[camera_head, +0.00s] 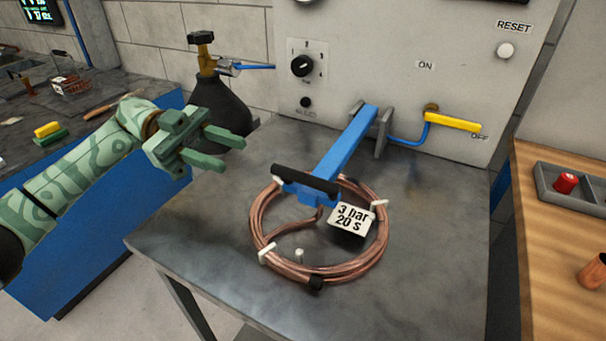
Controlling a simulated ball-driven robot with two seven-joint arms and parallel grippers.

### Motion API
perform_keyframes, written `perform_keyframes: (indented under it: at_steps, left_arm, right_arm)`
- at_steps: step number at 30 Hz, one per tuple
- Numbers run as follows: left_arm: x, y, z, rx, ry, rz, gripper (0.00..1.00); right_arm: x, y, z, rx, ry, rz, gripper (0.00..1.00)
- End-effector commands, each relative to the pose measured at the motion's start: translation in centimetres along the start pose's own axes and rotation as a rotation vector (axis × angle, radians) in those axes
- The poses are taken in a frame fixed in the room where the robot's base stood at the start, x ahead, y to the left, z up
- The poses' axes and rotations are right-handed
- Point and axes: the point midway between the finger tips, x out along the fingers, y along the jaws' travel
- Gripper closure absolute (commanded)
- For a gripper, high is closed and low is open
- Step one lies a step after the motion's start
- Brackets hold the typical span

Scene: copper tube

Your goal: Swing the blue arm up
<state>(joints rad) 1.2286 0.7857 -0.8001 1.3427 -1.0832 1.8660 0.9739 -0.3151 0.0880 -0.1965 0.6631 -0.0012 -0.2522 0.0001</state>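The blue arm (346,143) reaches forward and down from a grey bracket (383,131) at the back panel. Its black crossbar handle (306,179) is at the near end, low over the copper coil (264,222). My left gripper (227,141) is open and empty, to the left of the blue arm and apart from it. Its two green fingers point right, towards the arm. My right gripper is not in view.
A tag (351,217) reading "3 bar 20 s" is at the coil. A yellow lever (453,122) sits between ON and OFF labels, near OFF. A dark gas cylinder (222,108) stands behind my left gripper. Bare grey tabletop (440,240) lies right of the coil.

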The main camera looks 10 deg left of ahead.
Motion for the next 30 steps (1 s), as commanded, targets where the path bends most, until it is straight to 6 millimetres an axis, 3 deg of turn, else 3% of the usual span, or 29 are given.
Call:
perform_keyframes:
  at_steps: [9,15,21,28,30]
  left_arm:
    - [8.2,0.1,0.0,0.002,0.005,0.003,0.64]
    - [11.6,0.0,0.0,0.002,0.004,0.000,0.64]
    - [12.8,0.0,0.0,0.000,0.003,-0.002,0.64]
    - [12.9,0.0,0.0,0.000,0.002,-0.002,0.64]
    - [12.8,0.0,0.0,0.000,0.002,-0.002,0.81]
  right_arm:
    - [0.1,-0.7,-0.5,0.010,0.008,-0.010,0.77]
    - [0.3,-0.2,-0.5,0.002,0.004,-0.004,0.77]
    - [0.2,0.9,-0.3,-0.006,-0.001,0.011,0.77]
    - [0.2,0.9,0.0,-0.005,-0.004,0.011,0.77]
    - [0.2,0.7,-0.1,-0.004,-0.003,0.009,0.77]
